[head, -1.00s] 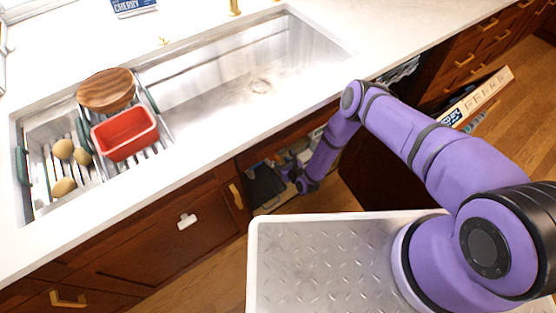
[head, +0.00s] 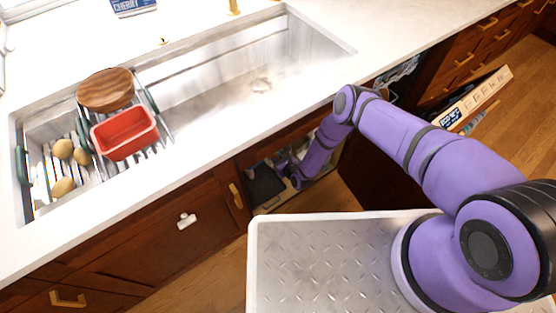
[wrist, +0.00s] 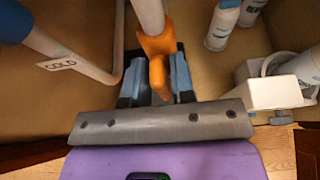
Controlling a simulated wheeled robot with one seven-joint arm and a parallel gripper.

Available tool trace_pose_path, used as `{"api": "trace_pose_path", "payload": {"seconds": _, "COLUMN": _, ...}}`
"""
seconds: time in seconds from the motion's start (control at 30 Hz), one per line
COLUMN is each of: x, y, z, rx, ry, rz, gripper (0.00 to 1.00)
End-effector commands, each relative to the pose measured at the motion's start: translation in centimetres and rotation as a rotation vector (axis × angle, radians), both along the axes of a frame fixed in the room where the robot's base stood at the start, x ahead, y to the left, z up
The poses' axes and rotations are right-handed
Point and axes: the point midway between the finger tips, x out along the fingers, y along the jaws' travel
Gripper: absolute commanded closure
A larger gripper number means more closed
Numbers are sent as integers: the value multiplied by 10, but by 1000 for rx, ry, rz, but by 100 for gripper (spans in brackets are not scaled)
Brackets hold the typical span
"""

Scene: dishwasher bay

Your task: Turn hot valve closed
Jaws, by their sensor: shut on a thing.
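An orange valve handle (wrist: 158,78) sits on a pale upright pipe (wrist: 148,14) in the wrist view. My gripper (wrist: 157,64) is shut on this orange handle, with one blue-padded finger on each side of it. To the left, another pale pipe (wrist: 72,54) carries a tag reading COLD (wrist: 60,63); a dark blue part shows at its upper left end. No hot label is visible. In the head view my gripper (head: 296,179) reaches into the open cabinet under the sink, where the valve is too small and hidden to make out.
White bottles (wrist: 222,25) stand at the back right of the cabinet. A white box-like fixture (wrist: 272,92) is right of my gripper. The sink (head: 250,85) and counter edge are above the arm. An open cabinet door (head: 375,165) stands to its right.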

Motion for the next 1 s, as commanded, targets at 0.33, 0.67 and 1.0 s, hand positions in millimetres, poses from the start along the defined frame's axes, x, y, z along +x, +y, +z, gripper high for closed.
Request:
{"api": "trace_pose_path", "payload": {"seconds": 0.33, "x": 3, "y": -3, "z": 0, "rx": 92, "ry": 61, "rz": -5, "gripper": 100}}
{"api": "trace_pose_path", "payload": {"seconds": 0.67, "x": 5, "y": -8, "z": -2, "rx": 325, "ry": 218, "rz": -6, "gripper": 100}}
{"api": "trace_pose_path", "payload": {"seconds": 1.0, "x": 8, "y": -10, "z": -4, "rx": 589, "ry": 396, "rz": 2, "gripper": 100}}
